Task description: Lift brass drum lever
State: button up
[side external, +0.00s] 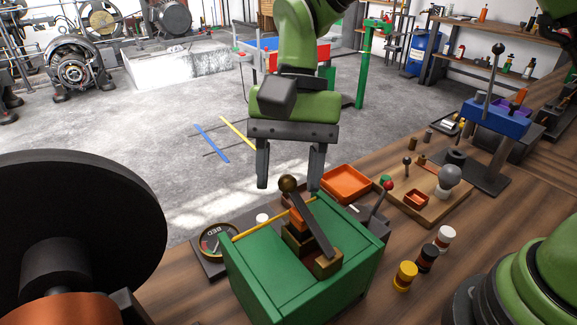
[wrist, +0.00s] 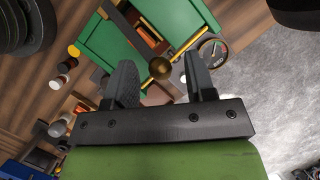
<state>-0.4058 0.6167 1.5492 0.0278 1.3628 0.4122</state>
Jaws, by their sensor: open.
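The bar slopes down to a brass block on the green box (side external: 270,262). In the wrist view the knob (wrist: 160,68) shows between my two fingers, beyond their tips. My gripper (side external: 290,186) is open and empty, pointing down, with its fingers spread to either side of the knob in the side view. I cannot tell the exact height gap between fingertips and knob.
A red-knobbed lever (side external: 388,186) stands just right of the green box. A round dial (side external: 221,238) lies at its left. An orange tray (side external: 346,183) and a wooden board (side external: 428,197) lie behind. Several small jars, including a yellow one (side external: 405,275), stand at the right.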

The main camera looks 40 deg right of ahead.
grip_shut()
